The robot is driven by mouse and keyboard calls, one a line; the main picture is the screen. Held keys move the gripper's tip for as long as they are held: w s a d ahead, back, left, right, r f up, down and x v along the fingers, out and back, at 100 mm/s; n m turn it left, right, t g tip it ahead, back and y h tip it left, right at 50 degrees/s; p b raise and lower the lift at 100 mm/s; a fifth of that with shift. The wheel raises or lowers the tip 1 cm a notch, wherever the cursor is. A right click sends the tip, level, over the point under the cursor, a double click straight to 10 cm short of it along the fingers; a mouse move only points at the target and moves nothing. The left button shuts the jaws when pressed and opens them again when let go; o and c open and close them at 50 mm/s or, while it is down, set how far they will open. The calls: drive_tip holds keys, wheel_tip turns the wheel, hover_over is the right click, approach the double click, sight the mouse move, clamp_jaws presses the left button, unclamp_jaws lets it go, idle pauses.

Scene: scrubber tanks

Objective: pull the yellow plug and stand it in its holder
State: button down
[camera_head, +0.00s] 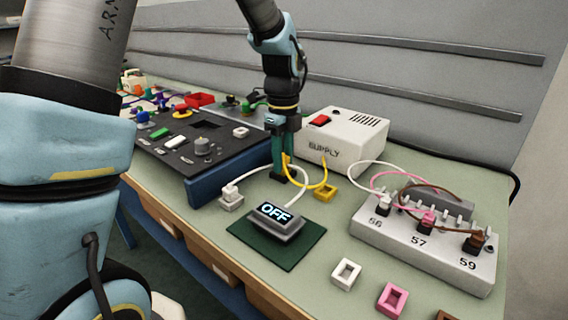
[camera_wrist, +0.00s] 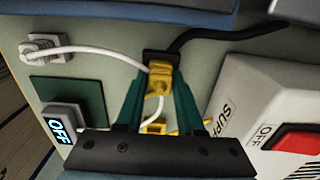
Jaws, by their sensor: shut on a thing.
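My gripper (camera_head: 280,172) points down at the bench in front of the supply box, its green fingers (camera_wrist: 158,88) shut on the yellow plug (camera_wrist: 160,75). The plug is at a small black socket (camera_wrist: 155,57) with a black cable. I cannot tell whether it is seated in the socket or just above it. A yellow cable (camera_head: 318,187) loops from the plug towards the supply box. The yellow holder (camera_head: 325,192), a small open square block, sits on the bench right of my gripper. In the wrist view the holder (camera_wrist: 154,127) is partly hidden by the cable and gripper.
The supply box (camera_head: 345,135) has a red switch. A display reading OFF (camera_head: 275,214) lies on a green mat (camera_head: 250,245). A white plug (camera_head: 231,196) is left. A numbered terminal block (camera_head: 425,240) and white (camera_head: 345,274) and pink (camera_head: 391,299) holders are right.

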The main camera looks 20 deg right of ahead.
sight(283, 157)
idle(0.4)
unclamp_jaws()
idle(0.4)
wheel_tip(283, 157, up, 11)
drive_tip(key=shift+b, duration=0.3)
drive_tip(key=shift+s+f, duration=0.1)
idle(0.6)
